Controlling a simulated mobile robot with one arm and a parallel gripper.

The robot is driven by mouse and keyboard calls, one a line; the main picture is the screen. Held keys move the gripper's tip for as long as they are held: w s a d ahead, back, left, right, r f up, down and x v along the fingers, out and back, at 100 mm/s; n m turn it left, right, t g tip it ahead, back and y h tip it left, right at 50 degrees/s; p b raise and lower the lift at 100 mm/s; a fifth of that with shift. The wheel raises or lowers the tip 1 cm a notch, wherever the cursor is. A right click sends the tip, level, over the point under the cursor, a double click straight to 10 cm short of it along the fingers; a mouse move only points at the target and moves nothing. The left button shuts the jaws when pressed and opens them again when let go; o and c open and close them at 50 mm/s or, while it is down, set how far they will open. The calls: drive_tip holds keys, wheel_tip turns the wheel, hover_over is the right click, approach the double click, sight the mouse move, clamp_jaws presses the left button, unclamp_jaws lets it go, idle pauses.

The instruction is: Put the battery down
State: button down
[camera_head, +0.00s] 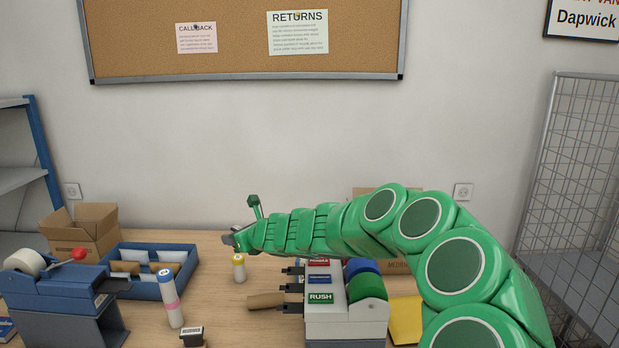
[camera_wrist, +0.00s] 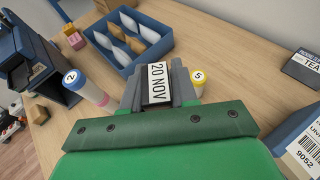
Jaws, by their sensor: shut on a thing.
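My gripper (camera_wrist: 158,88) is shut on a dark block with a white face reading "20 NOV" (camera_wrist: 158,82). The block looks like a date stamp; I see nothing that I can make out as a battery. In the head view my gripper (camera_head: 238,239) is above the counter, left of the middle, and the held block is mostly hidden there. A yellow-capped white bottle marked 5 (camera_wrist: 198,81) shows just right of the fingers in the wrist view; it also stands on the counter in the head view (camera_head: 239,268).
A blue divided tray (camera_head: 150,289), a blue-capped bottle (camera_head: 170,300), a tape dispenser (camera_head: 62,290) and a small black stamp (camera_head: 192,337) are at left. A rack with a RUSH label (camera_head: 345,318) and a brown roll (camera_head: 266,300) are nearer. Bare wood (camera_head: 215,305) lies between.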

drive_tip(key=w+d+r+m+t+h, duration=0.1)
drive_tip(key=w+d+m+t+h, duration=0.2)
drive_tip(key=d, duration=0.9)
drive_tip(key=w+d+r+m+h, duration=0.1)
drive_tip(key=w+d+m+h, duration=0.35)
drive_tip(key=d, duration=0.65)
drive_tip(key=w+d+r+m+t+h, duration=0.25)
drive_tip(key=w+d, duration=0.25)
drive_tip(key=d, duration=0.7)
drive_tip(key=n+g+y, duration=0.2)
drive_tip(key=n+y, duration=0.2)
drive_tip(key=y, duration=0.1)
hover_over(228, 303)
wheel_tip(228, 303, down, 18)
drive_tip(key=shift+h, duration=0.3)
drive_tip(key=shift+w+f, duration=0.15)
drive_tip(key=shift+f, duration=1.4)
drive_tip(key=shift+w+f, duration=0.1)
drive_tip(key=shift+f, duration=1.4)
drive_tip(key=shift+a+f, duration=0.1)
drive_tip(key=shift+f, duration=0.45)
drive_tip(key=c, duration=0.8)
unclamp_jaws()
drive_tip(key=shift+s, duration=0.15)
